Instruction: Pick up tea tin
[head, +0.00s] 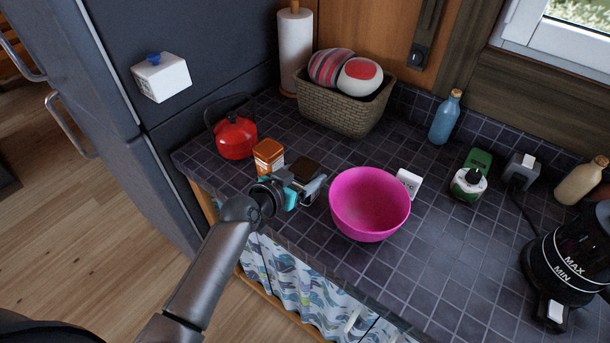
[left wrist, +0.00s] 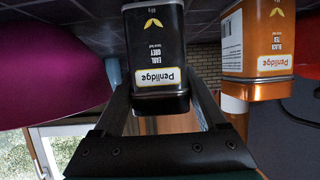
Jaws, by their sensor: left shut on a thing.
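A black Earl Grey tea tin (left wrist: 157,55) sits between the fingers of my left gripper in the left wrist view. Its dark top (head: 305,170) shows in the head view just beyond the gripper. My left gripper (head: 302,182) is shut on this black tin, low over the tiled counter. An orange and white Black Tea tin (left wrist: 258,40) stands close beside it; it also shows in the head view (head: 268,157), left of the gripper. Whether the black tin touches the counter cannot be told. My right gripper is in neither view.
A pink bowl (head: 345,215) stands close to the right of the gripper. A red kettle (head: 236,138) is at the left, and a wicker basket (head: 345,112) is behind. A white block (head: 408,182) lies behind the bowl. The counter (head: 440,250) is clear right of the bowl.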

